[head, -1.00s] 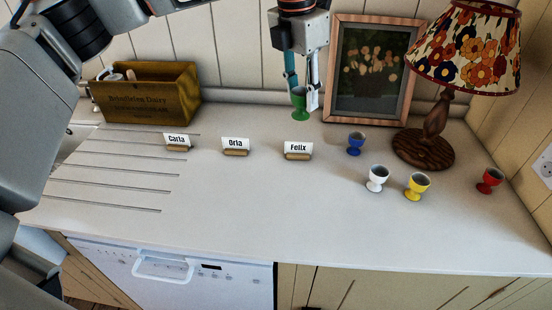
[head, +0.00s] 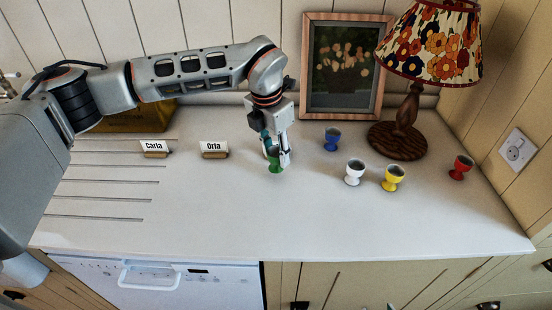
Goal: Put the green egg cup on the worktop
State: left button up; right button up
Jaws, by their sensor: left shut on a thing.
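The green egg cup (head: 276,165) is upright between the fingers of my left gripper (head: 277,160) in the head view. My left gripper is shut on it. The cup is at or just above the pale worktop (head: 235,205), right of the Orla card; I cannot tell whether its foot touches the surface. The gripper hides part of the cup. My right gripper is not in view.
Name cards Carla (head: 154,147) and Orla (head: 214,149) stand left of the gripper; the Felix card is hidden. Blue (head: 332,138), white (head: 354,171), yellow (head: 393,178) and red (head: 461,167) egg cups stand right. A lamp (head: 402,130) and picture (head: 345,65) stand behind. The front worktop is clear.

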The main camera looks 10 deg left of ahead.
aim_at(276, 161)
pick_arm(q)
notch_tip(276, 161, down, 3)
jog(key=shift+r, duration=0.2)
jog(key=shift+f, duration=0.1)
jog(key=shift+f, duration=0.1)
jog(key=shift+f, duration=0.1)
jog(key=o, duration=1.1)
jog(key=shift+o, duration=0.2)
